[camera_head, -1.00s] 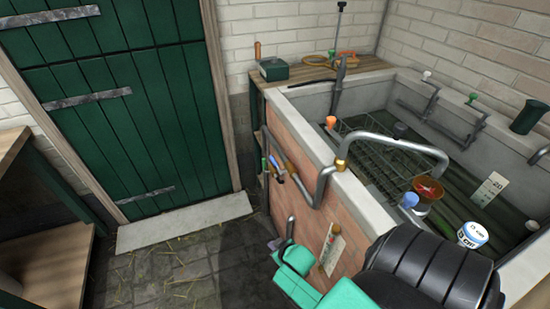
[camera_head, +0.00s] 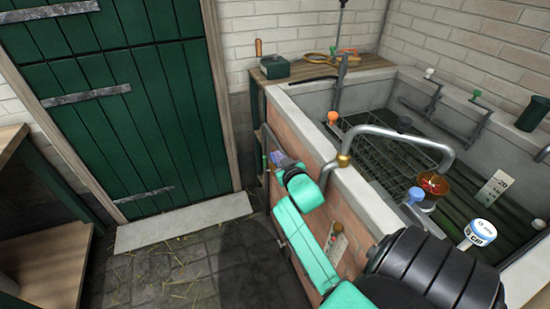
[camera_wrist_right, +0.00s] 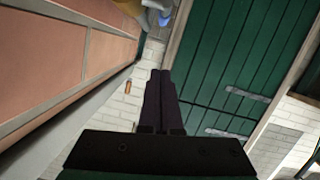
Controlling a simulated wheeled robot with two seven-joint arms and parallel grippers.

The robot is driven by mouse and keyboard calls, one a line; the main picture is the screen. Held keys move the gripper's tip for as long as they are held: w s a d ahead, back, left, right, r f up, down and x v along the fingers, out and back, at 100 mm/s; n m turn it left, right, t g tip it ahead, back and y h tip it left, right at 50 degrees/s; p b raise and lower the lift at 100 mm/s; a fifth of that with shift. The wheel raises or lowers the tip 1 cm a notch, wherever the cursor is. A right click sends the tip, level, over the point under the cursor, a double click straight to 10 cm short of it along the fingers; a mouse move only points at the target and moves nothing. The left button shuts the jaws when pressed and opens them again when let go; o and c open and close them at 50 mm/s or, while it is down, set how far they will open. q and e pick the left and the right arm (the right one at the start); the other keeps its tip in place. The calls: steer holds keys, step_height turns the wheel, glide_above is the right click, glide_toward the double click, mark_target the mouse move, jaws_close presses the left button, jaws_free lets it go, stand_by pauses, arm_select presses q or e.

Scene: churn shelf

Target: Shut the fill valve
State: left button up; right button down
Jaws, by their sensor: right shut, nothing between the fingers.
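My right gripper (camera_head: 279,158) is shut and empty, beside the brick side of the trough at the pipework. It covers most of the valve there in the head view. In the right wrist view the closed dark fingers (camera_wrist_right: 160,78) point toward a brass-coloured part (camera_wrist_right: 130,6) and a blue part (camera_wrist_right: 165,19) at the top edge, with a gap between. I cannot tell the valve handle's position. The grey fill pipe (camera_head: 410,138) arches over the trough wall from a brass collar (camera_head: 344,160). My left gripper is not in view.
The stone trough (camera_head: 300,98) holds dark water, a wire rack (camera_head: 378,155) and a copper-coloured bowl (camera_head: 432,185). A white-and-blue tub (camera_head: 480,232) is at the right. A green door (camera_head: 140,120) stands at the left. The floor (camera_head: 185,270) before it is clear apart from straw.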

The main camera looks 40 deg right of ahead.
steer(key=w+d+f, duration=0.1)
steer(key=w+f, duration=0.2)
steer(key=w+d+f+b, duration=0.1)
steer(key=w, duration=0.1)
steer(key=shift+w+d+f, duration=0.1)
steer(key=shift+d+f, duration=0.1)
steer(key=shift+d, duration=0.15)
steer(key=shift+d+f, duration=0.1)
steer(key=shift+f, duration=0.4)
